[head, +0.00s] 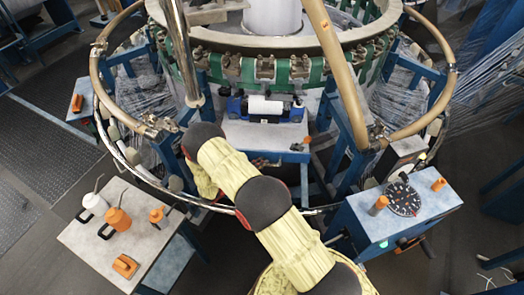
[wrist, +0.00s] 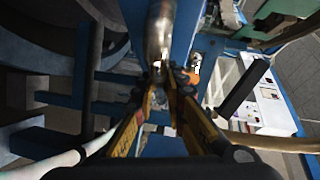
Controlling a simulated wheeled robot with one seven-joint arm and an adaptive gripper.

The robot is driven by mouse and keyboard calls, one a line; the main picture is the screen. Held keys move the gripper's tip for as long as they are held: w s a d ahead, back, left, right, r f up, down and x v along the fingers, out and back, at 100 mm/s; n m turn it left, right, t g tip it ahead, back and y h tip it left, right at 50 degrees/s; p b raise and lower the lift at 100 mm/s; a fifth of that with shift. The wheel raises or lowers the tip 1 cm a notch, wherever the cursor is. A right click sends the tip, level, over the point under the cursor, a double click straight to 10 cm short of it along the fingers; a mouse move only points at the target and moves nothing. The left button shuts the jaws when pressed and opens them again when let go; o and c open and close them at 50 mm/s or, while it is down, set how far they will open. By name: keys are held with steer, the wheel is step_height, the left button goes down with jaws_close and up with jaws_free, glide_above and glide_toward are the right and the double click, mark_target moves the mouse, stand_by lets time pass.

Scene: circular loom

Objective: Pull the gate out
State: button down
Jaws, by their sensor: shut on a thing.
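In the wrist view my gripper (wrist: 163,78) is shut on a small metal part at the near end of a shiny chrome tube (wrist: 160,30). I cannot tell for sure whether this part belongs to the gate. In the head view my gripper is hidden behind my own arm, near the front left of the loom. The tan ring rail (head: 98,80) is interrupted at the front, with a clamp (head: 157,127) at its left end. A tan bar (head: 338,75) runs inward from the rail's right end. No part is clearly recognisable as the gate.
A grey side table (head: 90,240) with oil cans and orange items stands at front left. A blue cabinet (head: 365,230) with a dial (head: 403,199) stands at right. A blue unit with a white roll (head: 265,107) sits inside the loom. Dark floor is free at far left.

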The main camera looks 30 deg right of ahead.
steer(key=s+a+p, duration=0.1)
steer(key=s+a, duration=0.8)
steer(key=s, duration=0.5)
steer(key=s+a+p, duration=0.2)
steer(key=s+a, duration=0.8)
steer(key=s, duration=0.4)
steer(key=shift+s+p, duration=0.25)
steer(key=shift+p, duration=0.05)
steer(key=shift+f, duration=0.15)
steer(key=c, duration=2.1)
jaws_free()
steer(key=shift+s+a, duration=0.1)
steer(key=shift+a, duration=0.05)
steer(key=o, duration=0.3)
steer(key=v, duration=1.2)
